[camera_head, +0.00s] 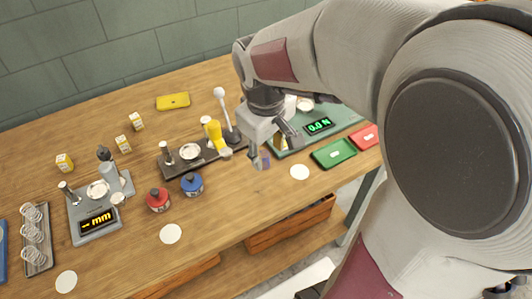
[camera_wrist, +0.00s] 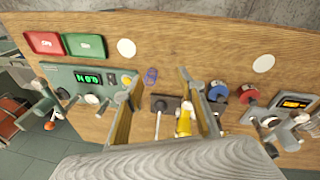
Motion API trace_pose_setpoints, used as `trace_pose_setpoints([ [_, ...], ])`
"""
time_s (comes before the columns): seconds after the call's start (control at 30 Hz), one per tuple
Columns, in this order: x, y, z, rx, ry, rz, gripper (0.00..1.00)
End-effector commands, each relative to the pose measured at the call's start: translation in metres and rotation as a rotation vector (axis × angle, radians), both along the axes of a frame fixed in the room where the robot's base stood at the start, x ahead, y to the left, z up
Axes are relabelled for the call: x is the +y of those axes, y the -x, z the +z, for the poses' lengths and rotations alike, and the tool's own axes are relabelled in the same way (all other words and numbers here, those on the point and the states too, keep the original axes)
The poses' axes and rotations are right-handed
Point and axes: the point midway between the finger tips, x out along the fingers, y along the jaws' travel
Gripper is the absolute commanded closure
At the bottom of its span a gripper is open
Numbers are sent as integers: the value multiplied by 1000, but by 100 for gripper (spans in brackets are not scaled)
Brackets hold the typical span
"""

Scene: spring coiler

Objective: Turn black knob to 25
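My gripper (camera_head: 274,150) hangs over the table beside the dark spring-coiler base (camera_head: 174,167). In the wrist view its two fingers (camera_wrist: 161,76) are spread apart with nothing held between them. A small black knob-like part (camera_head: 104,153) stands on top of the grey gauge with the "-- mm" display (camera_head: 97,221), well left of my gripper. A dark round part also shows on the coiler base in the wrist view (camera_wrist: 160,104), between my fingers and below their tips. I cannot tell which of these is the black knob. No scale mark of 25 is readable.
A green force meter (camera_head: 349,119) and green (camera_head: 334,153) and red (camera_head: 366,137) trays are at right. A small purple piece lies near my fingers (camera_wrist: 151,75).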

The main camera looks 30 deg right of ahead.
Motion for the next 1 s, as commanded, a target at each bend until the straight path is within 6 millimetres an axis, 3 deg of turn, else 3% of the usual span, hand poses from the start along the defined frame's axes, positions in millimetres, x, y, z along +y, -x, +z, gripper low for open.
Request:
trace_pose_setpoints([
  [0.4,13,20,10,-32,-34,-102,61],
  [0.8,14,22,11,-35,-38,-111,61],
  [0.97,14,22,11,-36,-40,-119,100],
  [1.0,14,22,11,-36,-40,-126,100],
])
